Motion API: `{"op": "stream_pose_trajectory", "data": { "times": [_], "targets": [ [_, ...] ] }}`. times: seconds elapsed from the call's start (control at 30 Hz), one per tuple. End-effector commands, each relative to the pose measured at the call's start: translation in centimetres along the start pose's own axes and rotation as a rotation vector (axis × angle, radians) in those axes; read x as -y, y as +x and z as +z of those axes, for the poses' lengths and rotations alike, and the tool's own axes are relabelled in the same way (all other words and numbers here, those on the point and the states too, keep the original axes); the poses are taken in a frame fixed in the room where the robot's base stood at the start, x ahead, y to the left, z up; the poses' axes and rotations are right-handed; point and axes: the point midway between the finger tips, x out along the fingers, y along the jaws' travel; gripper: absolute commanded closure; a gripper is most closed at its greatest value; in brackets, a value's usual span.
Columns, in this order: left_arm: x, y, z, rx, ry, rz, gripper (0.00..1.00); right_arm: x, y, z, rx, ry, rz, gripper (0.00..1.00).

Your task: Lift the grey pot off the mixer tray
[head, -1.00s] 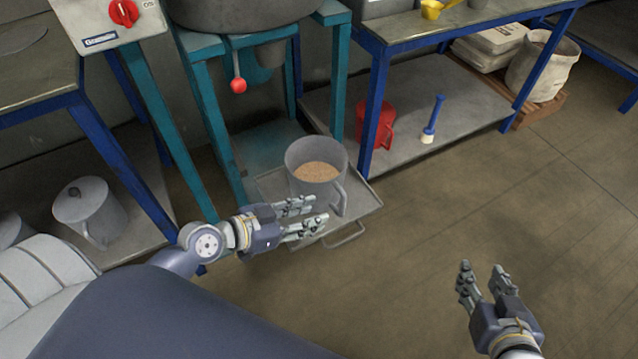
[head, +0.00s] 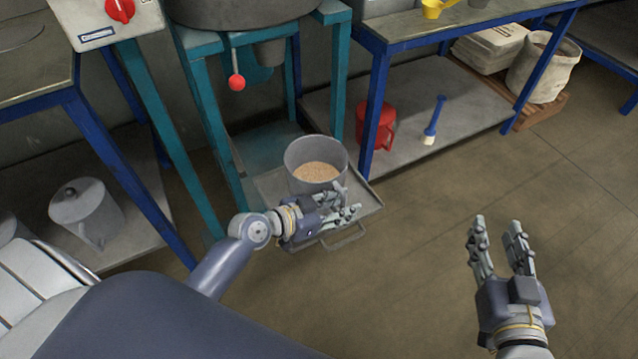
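The grey pot (head: 303,158), filled with light brown granular material, stands upright on the metal mixer tray (head: 371,205). My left gripper (head: 341,204) is at the pot's front right side, over the tray. Its fingers are apart and overlap the area of the pot's handle. The handle is mostly hidden, and I cannot tell whether it lies between the fingers or whether they touch it. My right gripper (head: 500,238) is open and empty over the floor to the right, with its fingers pointing away from me.
The teal mixer stand (head: 206,125) rises behind the tray, with a red-knobbed lever (head: 236,82) above. A blue-legged table (head: 378,100) stands close on the right; its lower shelf holds a red jug (head: 385,130) and a brush (head: 434,120). A lidded grey pot (head: 88,212) sits left. Floor at right is clear.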

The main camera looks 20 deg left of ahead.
Motion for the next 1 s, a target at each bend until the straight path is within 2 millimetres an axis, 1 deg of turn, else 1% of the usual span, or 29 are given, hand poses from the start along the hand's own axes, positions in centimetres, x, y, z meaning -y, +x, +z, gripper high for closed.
{"op": "stream_pose_trajectory", "data": {
  "times": [0.03,0.1,0.33,0.37,0.4,0.47,0.5,0.73,0.77,1.0],
  "targets": [
    [-0.02,0.44,0.07,0.000,-0.001,0.000,0.65,0.06,0.07,-0.28,-0.018,0.000,-0.001,0.60],
    [-0.03,0.69,0.01,0.000,0.000,0.001,0.65,0.10,0.09,-0.64,-0.033,0.001,-0.002,0.60],
    [-0.04,0.72,-0.01,0.001,0.001,0.001,0.65,0.11,0.08,-0.75,-0.036,0.001,-0.002,0.60],
    [-0.03,0.71,-0.01,0.001,0.000,0.001,0.72,0.11,0.08,-0.75,-0.036,0.001,-0.002,0.60],
    [-0.03,0.71,0.00,0.001,0.000,0.001,0.81,0.11,0.08,-0.74,-0.036,0.001,-0.002,0.60],
    [-0.03,0.70,0.00,0.001,0.000,0.001,0.95,0.10,0.08,-0.74,-0.036,0.001,-0.002,0.60],
    [-0.03,0.70,0.00,0.001,0.000,0.001,1.00,0.10,0.08,-0.73,-0.036,0.001,-0.002,0.60],
    [-0.02,0.69,0.01,0.001,0.000,0.001,1.00,0.09,0.08,-0.72,-0.035,0.001,-0.002,0.60],
    [0.20,0.64,-0.69,-0.012,0.011,-0.006,1.00,0.08,0.07,-0.76,-0.035,0.001,-0.002,0.60],
    [0.19,0.62,-0.65,-0.011,0.009,-0.005,1.00,0.08,0.06,-0.76,-0.034,0.001,-0.001,0.60]
  ]
}}
